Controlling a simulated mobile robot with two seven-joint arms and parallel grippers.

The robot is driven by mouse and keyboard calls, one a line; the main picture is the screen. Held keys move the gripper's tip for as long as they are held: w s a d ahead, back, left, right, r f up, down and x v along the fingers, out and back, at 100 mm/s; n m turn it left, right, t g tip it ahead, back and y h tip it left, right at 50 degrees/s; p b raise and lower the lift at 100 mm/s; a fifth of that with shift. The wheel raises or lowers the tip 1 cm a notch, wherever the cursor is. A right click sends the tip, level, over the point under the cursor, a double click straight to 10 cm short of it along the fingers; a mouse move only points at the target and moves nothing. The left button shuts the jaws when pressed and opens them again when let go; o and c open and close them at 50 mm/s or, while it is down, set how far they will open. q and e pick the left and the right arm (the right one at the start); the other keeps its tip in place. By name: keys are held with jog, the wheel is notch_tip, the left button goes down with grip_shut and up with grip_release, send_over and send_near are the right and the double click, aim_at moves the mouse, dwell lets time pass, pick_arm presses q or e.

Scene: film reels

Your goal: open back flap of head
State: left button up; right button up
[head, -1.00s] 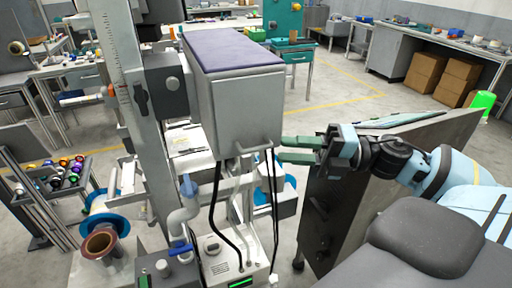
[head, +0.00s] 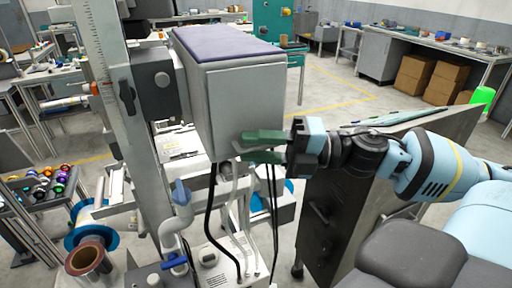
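The head is a grey box (head: 205,110) with a purple top, mounted on an upright column. Its back flap (head: 248,100) is the flat grey face towards me, and it looks closed. The flap's handle is at its lower edge, now largely hidden by my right gripper (head: 246,146). The green fingers of that gripper come in from the right, one above the other with a gap between them. They are open around the handle's place; whether they touch it I cannot tell. My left gripper is not in view.
Black and white cables (head: 213,215) hang below the box. A dark cabinet with an angled panel (head: 345,205) stands under my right arm. A reel with brown film (head: 88,260) is at lower left. Benches line the back; the floor between is open.

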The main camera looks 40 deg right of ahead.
grip_shut()
jog(key=shift+r, duration=0.1)
dwell(0.4)
